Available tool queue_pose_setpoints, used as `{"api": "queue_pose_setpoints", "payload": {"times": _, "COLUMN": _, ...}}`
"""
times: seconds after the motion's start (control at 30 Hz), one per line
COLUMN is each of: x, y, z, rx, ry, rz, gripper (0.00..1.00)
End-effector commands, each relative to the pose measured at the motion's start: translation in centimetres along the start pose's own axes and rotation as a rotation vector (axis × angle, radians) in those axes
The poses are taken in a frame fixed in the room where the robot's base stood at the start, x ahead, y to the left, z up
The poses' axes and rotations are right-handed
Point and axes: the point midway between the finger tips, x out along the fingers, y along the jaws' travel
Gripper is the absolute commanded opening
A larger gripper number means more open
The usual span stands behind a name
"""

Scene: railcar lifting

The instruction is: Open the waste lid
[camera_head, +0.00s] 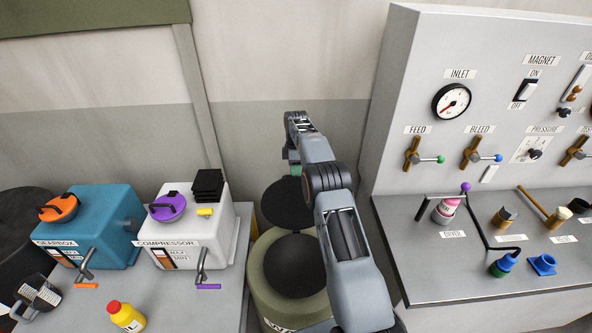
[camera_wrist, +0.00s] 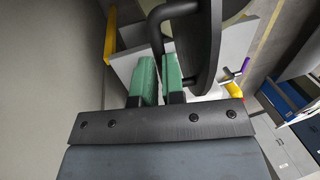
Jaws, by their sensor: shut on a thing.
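The waste bin (camera_head: 262,285) is an olive drum with a dark round opening (camera_head: 295,265), between the left bench and the right console. Its black round lid (camera_head: 284,203) stands raised at the back of the rim, partly hidden by my arm. In the wrist view the lid (camera_wrist: 207,45) appears nearly edge-on, with a black bar handle (camera_wrist: 155,30). My gripper (camera_wrist: 159,78) has green fingers on both sides of this handle and is shut on it. In the head view only a bit of green of my gripper (camera_head: 293,156) shows beside my arm.
On the left stands a bench with a teal gearbox (camera_head: 100,225), a white compressor (camera_head: 185,230) and a yellow bottle (camera_head: 127,317). On the right is a grey control console (camera_head: 480,200) with valves and a gauge. A wall (camera_head: 270,60) is close behind the bin.

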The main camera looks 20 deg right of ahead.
Motion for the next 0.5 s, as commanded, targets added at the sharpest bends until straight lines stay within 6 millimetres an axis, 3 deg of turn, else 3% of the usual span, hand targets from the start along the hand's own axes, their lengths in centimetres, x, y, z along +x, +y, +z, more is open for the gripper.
{"api": "queue_pose_setpoints", "payload": {"times": 0.03, "x": 3.08, "y": -0.28, "z": 0.04, "rx": 0.002, "ry": -0.006, "rz": -0.057, "gripper": 0.00}}
{"api": "queue_pose_setpoints", "payload": {"times": 0.23, "x": 3.08, "y": -0.29, "z": -0.01, "rx": 0.001, "ry": -0.006, "rz": -0.057, "gripper": 0.00}}
{"api": "queue_pose_setpoints", "payload": {"times": 0.27, "x": 3.08, "y": -0.29, "z": -0.01, "rx": 0.001, "ry": -0.006, "rz": -0.057, "gripper": 0.12}}
{"api": "queue_pose_setpoints", "payload": {"times": 0.5, "x": 3.08, "y": -0.31, "z": -0.06, "rx": 0.001, "ry": -0.006, "rz": -0.058, "gripper": 0.35}}
